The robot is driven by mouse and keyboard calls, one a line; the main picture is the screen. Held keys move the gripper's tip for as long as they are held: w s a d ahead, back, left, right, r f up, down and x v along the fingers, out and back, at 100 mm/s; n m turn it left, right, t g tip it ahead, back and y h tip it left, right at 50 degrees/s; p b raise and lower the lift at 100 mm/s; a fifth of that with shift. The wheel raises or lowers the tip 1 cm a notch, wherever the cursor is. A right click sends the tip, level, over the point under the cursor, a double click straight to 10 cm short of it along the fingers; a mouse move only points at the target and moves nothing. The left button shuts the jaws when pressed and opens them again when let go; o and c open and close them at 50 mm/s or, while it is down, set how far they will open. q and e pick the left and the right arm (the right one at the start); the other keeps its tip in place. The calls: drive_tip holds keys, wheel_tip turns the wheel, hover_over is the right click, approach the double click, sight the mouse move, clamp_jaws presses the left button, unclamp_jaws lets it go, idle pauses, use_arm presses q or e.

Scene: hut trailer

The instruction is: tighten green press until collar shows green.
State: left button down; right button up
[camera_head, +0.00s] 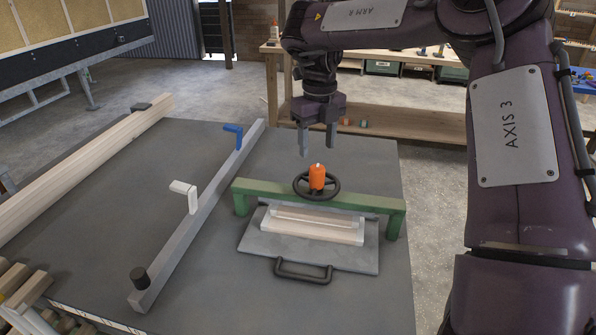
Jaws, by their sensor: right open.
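The green press (258,188) stands on the grey table, its beam running across a grey plate (262,243) that carries a pale wooden block (310,231). A black handwheel (303,190) with an orange knob or collar (317,176) sits on top of the beam. No green shows on the orange part. My right gripper (318,142) points down above and just behind the handwheel. Its two fingers are apart and empty, and it does not appear to touch the wheel. My left gripper is not in view.
A long grey bar (190,233) with a white clamp (187,194) and a blue lever (234,134) lies left of the press. A wooden beam (75,172) lies along the table's left edge. A wooden bench (400,122) stands behind. Table right of the press is narrow.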

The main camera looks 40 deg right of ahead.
sight(317, 167)
wheel_tip(317, 167, down, 8)
drive_tip(key=shift+d+r+b, duration=0.1)
drive_tip(key=shift+r+b, duration=0.1)
drive_tip(key=shift+b, duration=0.25)
drive_tip(key=c, duration=1)
drive_tip(key=shift+o, duration=0.2)
drive_tip(key=shift+m, duration=0.4)
